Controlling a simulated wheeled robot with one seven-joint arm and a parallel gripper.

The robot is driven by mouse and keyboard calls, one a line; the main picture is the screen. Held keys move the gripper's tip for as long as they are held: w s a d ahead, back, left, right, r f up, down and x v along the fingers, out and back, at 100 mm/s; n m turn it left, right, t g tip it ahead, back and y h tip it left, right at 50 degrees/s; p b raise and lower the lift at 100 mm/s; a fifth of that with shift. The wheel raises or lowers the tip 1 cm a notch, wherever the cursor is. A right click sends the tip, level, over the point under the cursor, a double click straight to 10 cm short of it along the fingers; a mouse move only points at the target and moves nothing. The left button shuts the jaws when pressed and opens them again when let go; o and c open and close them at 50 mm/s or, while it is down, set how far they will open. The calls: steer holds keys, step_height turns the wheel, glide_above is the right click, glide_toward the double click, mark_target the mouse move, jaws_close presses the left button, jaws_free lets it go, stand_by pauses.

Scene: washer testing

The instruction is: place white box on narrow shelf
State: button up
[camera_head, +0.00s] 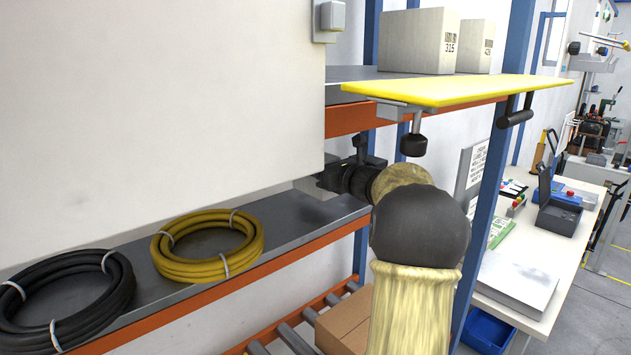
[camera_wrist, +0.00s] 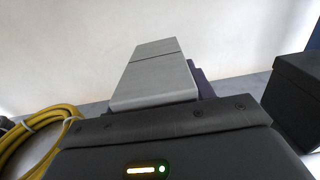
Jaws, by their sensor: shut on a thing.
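In the head view only a small pale part shows. The grey middle shelf (camera_head: 285,230) with an orange front beam lies below. Two white cartons, marked 315 (camera_head: 418,42) and 420 (camera_head: 475,46), stand on the upper shelf. I cannot tell which shelf is the narrow one.
A yellow hose coil (camera_head: 207,262) and a black one (camera_head: 65,300) lie on the middle shelf at left. A yellow board (camera_head: 455,90) juts out above my arm. A blue post (camera_head: 482,215) stands close on the right. A white panel (camera_head: 160,110) covers the upper left.

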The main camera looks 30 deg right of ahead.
steer(key=shift+f, duration=1.8)
steer(key=shift+f, duration=0.1)
steer(key=o, duration=1.2)
steer(key=s+d+b, duration=0.1)
steer(key=s+b, duration=0.1)
steer(key=s, duration=1)
steer(key=shift+s+d+b, duration=0.15)
steer(key=shift+d+b, duration=0.05)
steer(key=shift+b, duration=0.2)
